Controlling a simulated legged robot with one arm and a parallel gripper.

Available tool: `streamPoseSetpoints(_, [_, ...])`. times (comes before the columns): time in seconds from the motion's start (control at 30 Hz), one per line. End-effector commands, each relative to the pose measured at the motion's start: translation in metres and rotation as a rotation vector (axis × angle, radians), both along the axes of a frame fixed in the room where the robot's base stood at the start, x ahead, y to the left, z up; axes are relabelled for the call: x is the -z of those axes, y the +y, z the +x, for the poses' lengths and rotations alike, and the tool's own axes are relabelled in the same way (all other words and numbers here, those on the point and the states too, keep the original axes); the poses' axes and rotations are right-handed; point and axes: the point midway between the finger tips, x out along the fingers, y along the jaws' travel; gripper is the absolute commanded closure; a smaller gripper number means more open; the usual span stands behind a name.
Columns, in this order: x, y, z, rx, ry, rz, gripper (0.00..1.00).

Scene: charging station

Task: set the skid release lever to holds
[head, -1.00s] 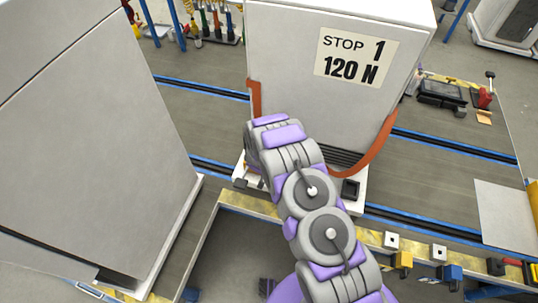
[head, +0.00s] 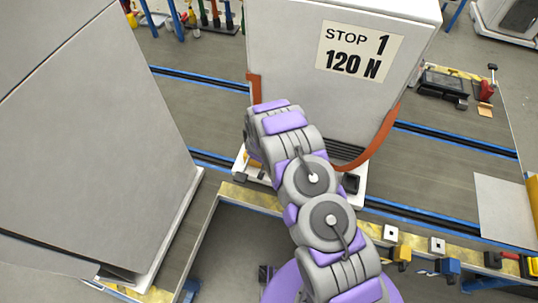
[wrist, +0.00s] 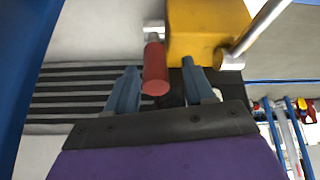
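In the wrist view, a red cylindrical handle (wrist: 155,68) on a short metal stem sits beside a yellow block (wrist: 205,28). It looks like the release lever's grip. My gripper (wrist: 160,88) is open. Its two blue-grey fingers stand on either side of the red handle's end, with a visible gap at least on the right. I cannot tell whether either finger touches it. In the head view, my arm hides the gripper and the lever. The white cabinet (head: 300,75) marked "STOP 1 120 N" stands on a pale base behind my arm.
A metal rod (wrist: 257,30) slants from the yellow block. In the head view, a large grey cabinet (head: 90,150) stands close on the left. A yellow-edged rail (head: 250,195) runs in front, with small blocks at right. An orange strap (head: 375,145) hangs by the white cabinet.

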Motion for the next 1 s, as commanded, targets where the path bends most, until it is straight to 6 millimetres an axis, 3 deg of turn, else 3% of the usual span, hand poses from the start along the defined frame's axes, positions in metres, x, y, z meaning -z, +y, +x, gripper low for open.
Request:
streamPoseSetpoints(0.37, [-0.009, 0.0, -0.006, 0.0, 0.003, 0.0, 0.47])
streamPoseSetpoints(1.0, [-0.099, 0.01, -0.055, -0.001, 0.002, 0.0, 0.47])
